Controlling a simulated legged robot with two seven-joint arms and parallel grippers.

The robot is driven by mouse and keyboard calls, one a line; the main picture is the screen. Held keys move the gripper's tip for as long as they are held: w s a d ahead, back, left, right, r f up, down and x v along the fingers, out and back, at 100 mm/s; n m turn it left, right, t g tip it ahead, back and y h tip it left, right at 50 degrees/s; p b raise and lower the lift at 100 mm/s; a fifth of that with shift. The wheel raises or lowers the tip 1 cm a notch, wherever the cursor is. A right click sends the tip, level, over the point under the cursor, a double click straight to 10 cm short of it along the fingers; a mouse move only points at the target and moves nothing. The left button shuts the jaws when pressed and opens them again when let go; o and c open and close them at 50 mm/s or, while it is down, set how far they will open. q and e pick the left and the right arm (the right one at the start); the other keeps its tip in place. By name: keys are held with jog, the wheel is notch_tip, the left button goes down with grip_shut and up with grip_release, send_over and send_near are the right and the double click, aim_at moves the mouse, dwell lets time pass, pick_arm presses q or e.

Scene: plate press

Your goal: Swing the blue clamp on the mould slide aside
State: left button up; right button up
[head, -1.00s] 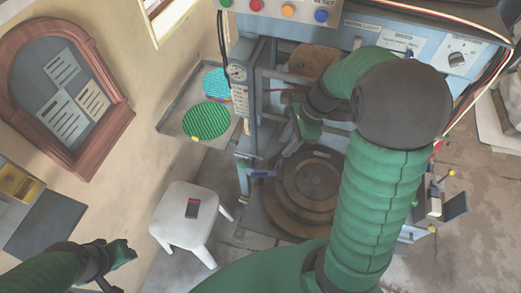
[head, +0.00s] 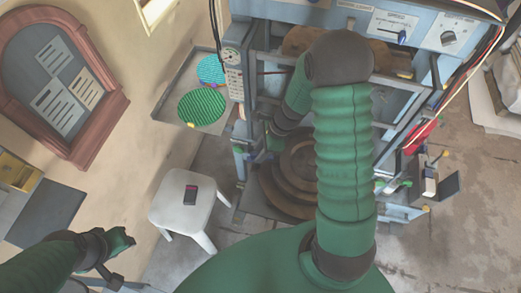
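The mould slide, with its stacked round brown mould (head: 300,170), sits low in the press under my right arm. The clamp itself is hidden or too small to make out now, so contact cannot be told. The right fingers are too small and covered to read. My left gripper (head: 122,240) is at the lower left, far from the press, and its finger opening is unclear.
A side tray (head: 165,108) holds green and turquoise ribbed discs (head: 202,106). The press frame (head: 237,105) rises beside my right gripper. A red-brown arched board (head: 108,128) hangs on the left wall.

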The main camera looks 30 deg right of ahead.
jog(key=shift+a+r, duration=0.1)
jog(key=shift+a, duration=0.35)
jog(key=shift+w+a, duration=0.1)
jog(key=shift+a, duration=0.05)
jog(key=c, duration=0.4)
jog(key=shift+c, duration=1.4)
pick_arm(q)
jog(key=shift+w+a+f, duration=0.1)
jog(key=shift+a, duration=0.35)
pick_arm(e)
jog(key=shift+d, duration=0.4)
grip_shut()
pick_arm(q)
jog(key=shift+a, duration=0.2)
pick_arm(e)
jog(key=shift+a, duration=0.1)
